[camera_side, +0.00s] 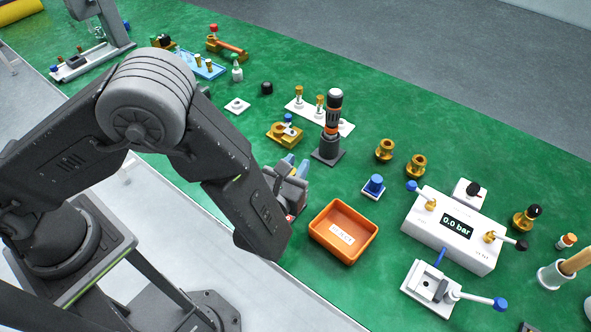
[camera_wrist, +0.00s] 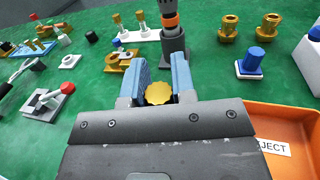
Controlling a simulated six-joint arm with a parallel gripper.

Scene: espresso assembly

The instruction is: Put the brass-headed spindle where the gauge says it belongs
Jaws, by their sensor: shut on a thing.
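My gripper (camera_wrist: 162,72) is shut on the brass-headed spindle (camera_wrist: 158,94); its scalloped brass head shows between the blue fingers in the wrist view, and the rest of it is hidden. In the side view my gripper (camera_side: 296,165) is partly behind my arm, just left of the orange tray, and the spindle cannot be made out. The gauge, a white box (camera_side: 425,234) with brass fittings and levers, stands to the right; its display (camera_side: 457,226) reads 0.0 bar. The orange tray (camera_side: 330,246) carries a label reading REJECT in the wrist view (camera_wrist: 285,112) and looks empty.
A white rack (camera_side: 343,129) holds brass-topped pieces behind a dark upright tool on a stand (camera_side: 328,152). Two brass fittings (camera_side: 385,150), a blue-capped block (camera_side: 374,187) and a white lever fixture (camera_side: 424,286) stand nearby. Green mat lies bare between them.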

